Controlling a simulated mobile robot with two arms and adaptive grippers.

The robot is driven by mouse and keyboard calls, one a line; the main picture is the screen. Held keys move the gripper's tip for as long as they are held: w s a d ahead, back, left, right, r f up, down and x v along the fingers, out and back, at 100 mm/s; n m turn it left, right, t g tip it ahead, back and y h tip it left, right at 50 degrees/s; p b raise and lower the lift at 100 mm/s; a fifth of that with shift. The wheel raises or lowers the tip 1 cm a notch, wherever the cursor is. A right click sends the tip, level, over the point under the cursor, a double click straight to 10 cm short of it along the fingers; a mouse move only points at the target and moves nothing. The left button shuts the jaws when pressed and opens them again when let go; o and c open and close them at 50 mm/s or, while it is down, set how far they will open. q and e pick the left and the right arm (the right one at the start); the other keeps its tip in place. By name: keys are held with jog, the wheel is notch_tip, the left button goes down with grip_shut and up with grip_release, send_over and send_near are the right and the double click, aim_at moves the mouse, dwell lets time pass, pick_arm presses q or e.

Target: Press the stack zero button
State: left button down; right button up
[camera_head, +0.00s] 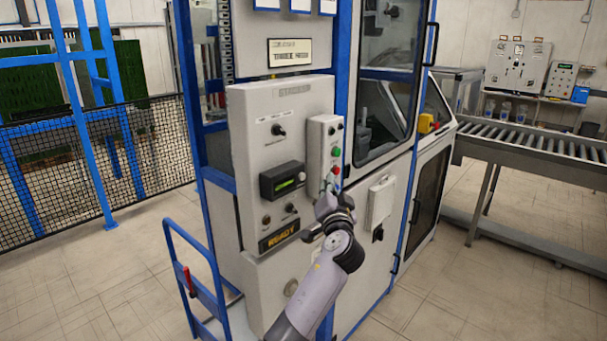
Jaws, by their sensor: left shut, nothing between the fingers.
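A light grey control panel (262,140) stands on the front of the blue-framed machine. A narrow raised button box (317,134) on its right side carries a small column of buttons, among them a green button (336,151) and a red button (336,170). The labels are too small to read, so I cannot tell which one is the stack zero button. My left gripper (329,183) is shut and empty, just below and in front of the lower end of the button box. It hides part of that end, and I cannot tell whether it touches. My right gripper is out of view.
A roller conveyor (540,145) runs at right. The floor in front is clear.

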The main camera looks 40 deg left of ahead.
aim_at(302, 177)
pick_arm(q)
jog(key=a, duration=0.4)
jog(key=shift+w+a, duration=0.2)
dwell(0.9)
dwell(0.4)
jog(key=shift+a+b, duration=0.3)
jog(key=shift+a, duration=0.15)
jog(key=shift+a, duration=0.45)
dwell(0.6)
jog(key=shift+d, duration=0.15)
jog(key=shift+d+b, duration=0.4)
jog(key=shift+d, duration=0.3)
